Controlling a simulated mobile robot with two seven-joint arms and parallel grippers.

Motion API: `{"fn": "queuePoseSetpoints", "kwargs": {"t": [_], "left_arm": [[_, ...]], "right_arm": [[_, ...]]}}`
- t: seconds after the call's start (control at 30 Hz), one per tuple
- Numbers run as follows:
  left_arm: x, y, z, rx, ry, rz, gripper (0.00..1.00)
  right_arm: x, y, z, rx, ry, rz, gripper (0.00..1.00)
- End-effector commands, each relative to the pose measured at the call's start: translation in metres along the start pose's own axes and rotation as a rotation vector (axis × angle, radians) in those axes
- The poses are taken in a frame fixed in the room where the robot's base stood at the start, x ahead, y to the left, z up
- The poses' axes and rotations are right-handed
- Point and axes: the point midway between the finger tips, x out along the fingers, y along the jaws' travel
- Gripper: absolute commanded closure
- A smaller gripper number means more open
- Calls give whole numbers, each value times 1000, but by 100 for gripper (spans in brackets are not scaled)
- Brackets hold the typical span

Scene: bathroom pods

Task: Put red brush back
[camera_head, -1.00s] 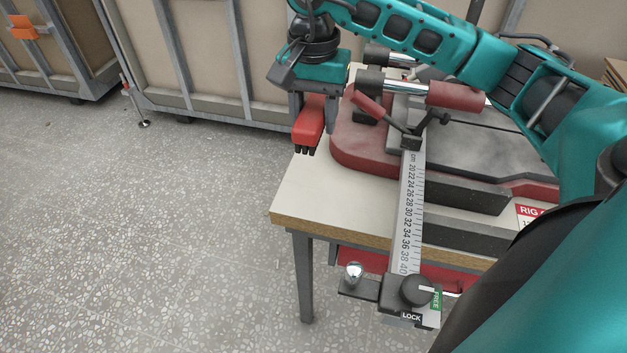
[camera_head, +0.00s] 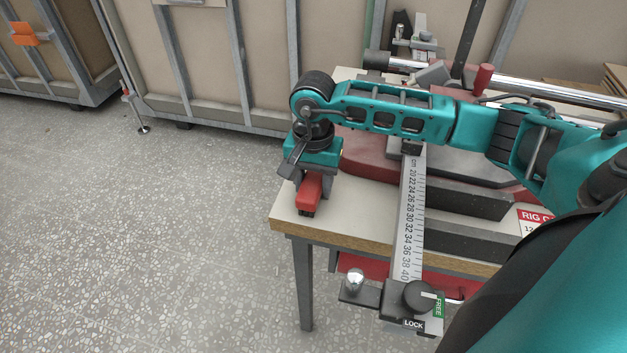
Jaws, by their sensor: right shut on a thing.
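The red brush (camera_head: 310,189) is held in my right gripper (camera_head: 312,178), its dark bristles pointing down. It is over the left front corner of the pale workbench top (camera_head: 290,207). I cannot tell whether the bristles touch the bench. My right arm reaches in from the right and hides part of the red-based machine (camera_head: 365,165). My left gripper is not in view.
A metal ruler arm (camera_head: 413,215) runs along the bench to a black lock knob (camera_head: 417,296) and a silver ball handle (camera_head: 354,280) at the front. Framed wall panels (camera_head: 205,65) stand behind. The speckled floor at left is clear.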

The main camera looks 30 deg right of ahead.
Motion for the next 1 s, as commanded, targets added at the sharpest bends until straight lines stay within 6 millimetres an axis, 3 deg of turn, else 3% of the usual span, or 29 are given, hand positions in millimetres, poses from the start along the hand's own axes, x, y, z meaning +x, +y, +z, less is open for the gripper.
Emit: {"fn": "queuePoseSetpoints", "kwargs": {"t": [0.23,0.27,0.5,0.83,1.0], "left_arm": [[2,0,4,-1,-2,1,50],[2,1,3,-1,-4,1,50],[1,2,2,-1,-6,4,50],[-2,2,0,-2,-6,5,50],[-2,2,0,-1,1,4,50]], "right_arm": [[3,0,0,0,0,0,92],[3,0,0,0,0,0,52],[2,0,0,0,0,0,30],[-2,0,0,0,0,0,28],[-26,-1,-1,-2,4,-3,28]]}}
